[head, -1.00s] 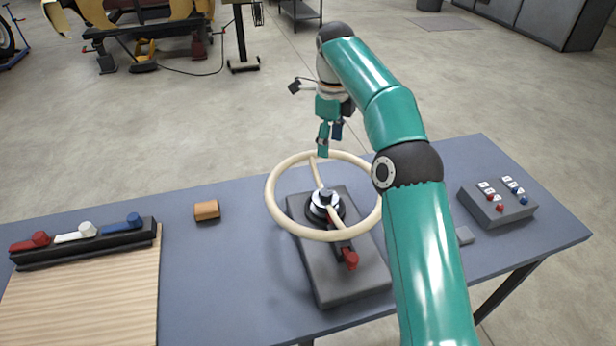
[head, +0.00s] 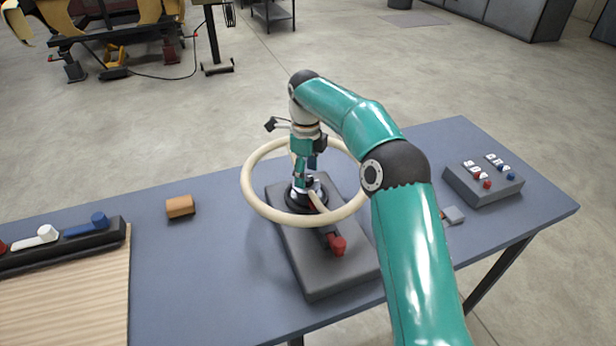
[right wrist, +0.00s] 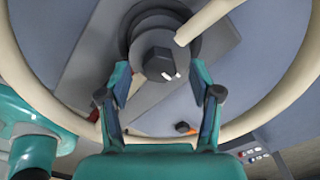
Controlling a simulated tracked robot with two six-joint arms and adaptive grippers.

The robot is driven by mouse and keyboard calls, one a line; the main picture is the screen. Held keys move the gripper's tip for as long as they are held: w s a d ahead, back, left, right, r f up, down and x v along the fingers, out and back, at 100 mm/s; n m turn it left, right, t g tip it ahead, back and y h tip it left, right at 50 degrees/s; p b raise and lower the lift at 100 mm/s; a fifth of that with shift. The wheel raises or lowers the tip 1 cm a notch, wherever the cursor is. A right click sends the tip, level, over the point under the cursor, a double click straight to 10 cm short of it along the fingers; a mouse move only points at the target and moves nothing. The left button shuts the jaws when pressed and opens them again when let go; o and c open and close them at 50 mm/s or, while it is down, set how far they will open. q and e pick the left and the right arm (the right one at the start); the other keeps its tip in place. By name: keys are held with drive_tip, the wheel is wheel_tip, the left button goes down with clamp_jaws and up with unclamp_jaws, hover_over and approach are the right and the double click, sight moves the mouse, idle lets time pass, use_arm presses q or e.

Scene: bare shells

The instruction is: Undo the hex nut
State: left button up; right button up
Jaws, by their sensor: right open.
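A dark hex nut (right wrist: 157,64) sits on the round hub in the middle of a cream steering wheel (head: 252,195). The wheel is mounted on a grey base (head: 330,275) on the bench. My right gripper (right wrist: 160,74) is open, its fingertips apart on either side of the nut in the right wrist view. In the head view the right gripper (head: 306,182) points down over the hub and hides most of the nut. My left gripper is not in view.
A red-tipped lever (head: 338,245) sticks out from the base. A brown block (head: 180,206) and a black rack of coloured handles (head: 62,246) lie left. A button box (head: 483,181) and a small grey piece (head: 453,215) are right. The bench between block and wheel is clear.

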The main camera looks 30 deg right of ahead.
drive_tip(key=shift+f, duration=0.55)
drive_tip(key=c, duration=1)
drive_tip(key=shift+d, duration=0.3)
drive_tip(key=shift+c, duration=0.7)
drive_tip(key=shift+a, duration=0.3)
drive_tip(key=shift+a, duration=0.1)
